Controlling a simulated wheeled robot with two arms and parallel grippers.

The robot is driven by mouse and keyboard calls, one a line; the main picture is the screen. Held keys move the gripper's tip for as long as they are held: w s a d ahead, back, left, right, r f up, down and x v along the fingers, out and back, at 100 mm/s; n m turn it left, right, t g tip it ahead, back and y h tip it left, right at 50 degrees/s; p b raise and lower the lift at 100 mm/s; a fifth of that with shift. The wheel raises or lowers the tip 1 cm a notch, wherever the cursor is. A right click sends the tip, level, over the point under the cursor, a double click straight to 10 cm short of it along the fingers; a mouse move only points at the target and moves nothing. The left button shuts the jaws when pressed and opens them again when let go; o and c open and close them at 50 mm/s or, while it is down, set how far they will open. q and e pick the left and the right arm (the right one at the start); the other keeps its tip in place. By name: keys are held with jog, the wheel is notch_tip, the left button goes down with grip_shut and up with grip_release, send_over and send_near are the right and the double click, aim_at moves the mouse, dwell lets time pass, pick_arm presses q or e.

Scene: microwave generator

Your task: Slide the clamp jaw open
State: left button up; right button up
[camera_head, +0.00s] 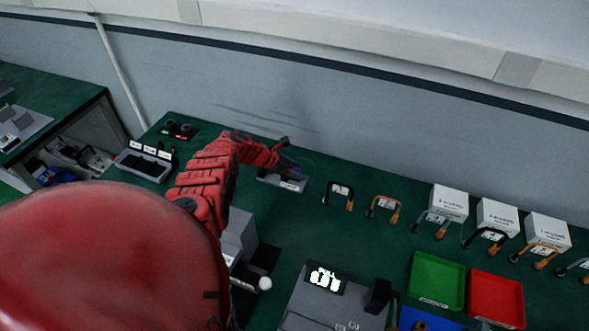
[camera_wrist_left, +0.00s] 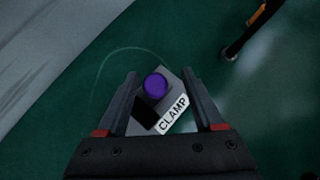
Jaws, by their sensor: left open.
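The clamp (camera_wrist_left: 180,112) is a small grey block with a white "CLAMP" label, a purple round knob (camera_wrist_left: 155,85) and a black part beside the label. In the head view the clamp (camera_head: 288,183) lies on the green bench near the wall, partly hidden by my left gripper. My left gripper (camera_wrist_left: 158,80) is open, with its fingers on either side of the knob in the wrist view. Whether the fingers touch it cannot be told. In the head view my left gripper (camera_head: 284,152) is over the clamp. My right gripper is not in view.
Several cable loops, such as the black one (camera_head: 339,193) and the orange one (camera_head: 384,207), lie right of the clamp. White boxes (camera_head: 449,202) stand by the wall. A green tray (camera_head: 437,281) and a red tray (camera_head: 496,299) are at the lower right. A grey tray (camera_head: 141,167) stands left.

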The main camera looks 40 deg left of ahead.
pick_arm(q)
jog(key=shift+d, duration=0.15)
jog(key=shift+s+a, duration=0.1)
jog(key=shift+a, duration=0.2)
jog(key=shift+s+a+r, duration=0.15)
jog(key=shift+a+r, duration=0.1)
jog(key=shift+r, duration=0.05)
jog(key=p+v, duration=0.1)
jog(key=v, duration=1.5)
jog(key=shift+d+r, duration=0.25)
jog(key=shift+d, duration=0.05)
jog(key=shift+s, duration=0.1)
